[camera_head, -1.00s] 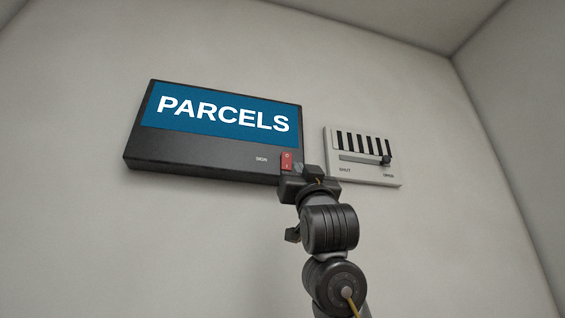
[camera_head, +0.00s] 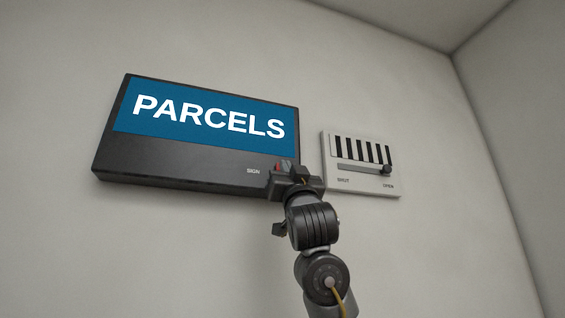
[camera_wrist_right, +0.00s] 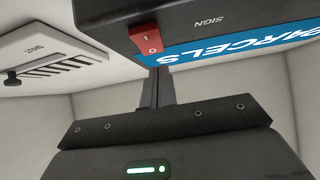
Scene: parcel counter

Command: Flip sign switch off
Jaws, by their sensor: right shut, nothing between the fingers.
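The sign box (camera_head: 180,165) is dark, with a bright blue panel reading PARCELS in white, and hangs on the wall left of centre in the head view. Its red rocker switch (camera_head: 278,167) sits at the lower right, by the word SIGN, mostly hidden by my right gripper (camera_head: 286,165). In the right wrist view the red switch (camera_wrist_right: 149,41) shows whole, with its I and O marks. My right gripper (camera_wrist_right: 160,75) is shut and empty, its fingertips close to the switch. I cannot tell whether they touch it. My left gripper is in no view.
A pale vent panel (camera_head: 365,180) with dark slots, a slider knob and SHUT and OPEN labels is on the wall just right of the sign. It also shows in the wrist view (camera_wrist_right: 45,45). The wall below and around is bare. A room corner lies to the right.

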